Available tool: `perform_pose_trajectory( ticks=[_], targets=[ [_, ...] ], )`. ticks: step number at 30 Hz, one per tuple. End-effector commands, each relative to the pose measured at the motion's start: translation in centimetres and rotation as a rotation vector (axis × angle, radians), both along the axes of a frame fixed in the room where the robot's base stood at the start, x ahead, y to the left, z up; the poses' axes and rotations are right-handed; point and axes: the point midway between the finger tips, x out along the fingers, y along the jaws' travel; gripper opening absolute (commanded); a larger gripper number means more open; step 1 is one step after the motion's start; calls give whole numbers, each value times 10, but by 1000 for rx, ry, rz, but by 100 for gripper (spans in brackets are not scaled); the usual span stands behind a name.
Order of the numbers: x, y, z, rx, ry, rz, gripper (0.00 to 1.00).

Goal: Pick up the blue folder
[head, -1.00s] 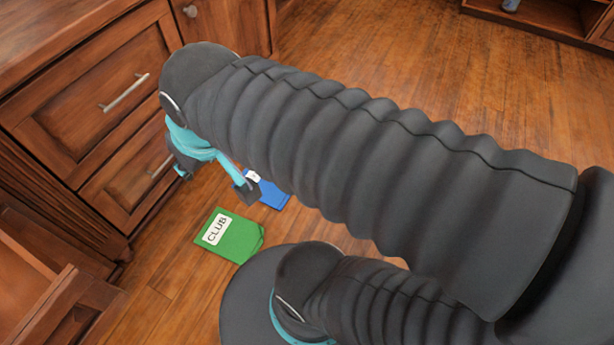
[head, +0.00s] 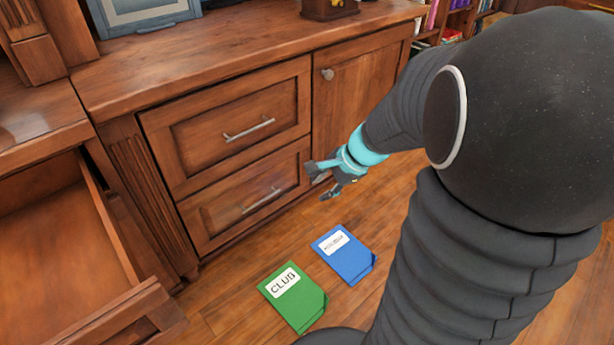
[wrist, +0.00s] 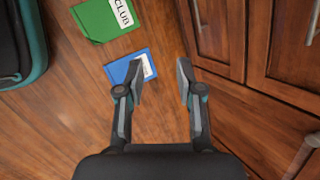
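The blue folder (head: 346,255) lies flat on the wood floor in the head view, with a white label on it. In the wrist view the blue folder (wrist: 125,70) is ahead and left, partly hidden behind the left finger. My gripper (head: 325,182) is above the floor, beyond the folder and near the lower drawer front. In the wrist view my gripper (wrist: 160,80) has its two fingers apart with only floor between them. It is empty and apart from the folder.
A green folder (head: 298,307) labelled CLUB lies left of the blue one. Wood drawers (head: 235,135) and a cabinet door (head: 350,95) stand behind. An open drawer (head: 120,290) juts out at lower left.

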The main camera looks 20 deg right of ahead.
Motion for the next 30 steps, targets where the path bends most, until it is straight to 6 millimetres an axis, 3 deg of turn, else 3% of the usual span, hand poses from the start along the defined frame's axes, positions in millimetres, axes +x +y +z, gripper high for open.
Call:
perform_pose_trajectory(
  ticks=[1, 6, 13, 18, 24, 30],
  targets=[
    [10, -15, -20, 56, 30, -100, 36],
    [35, -64, -76, 234, 113, -440, 36],
    [46, -138, -166, 460, 225, -921, 36],
    [34, -193, -242, 619, 308, -1288, 36],
    [2, -240, -328, 773, 393, -1676, 36],
    [-23, -261, -377, 856, 439, -1904, 36]
  ],
)
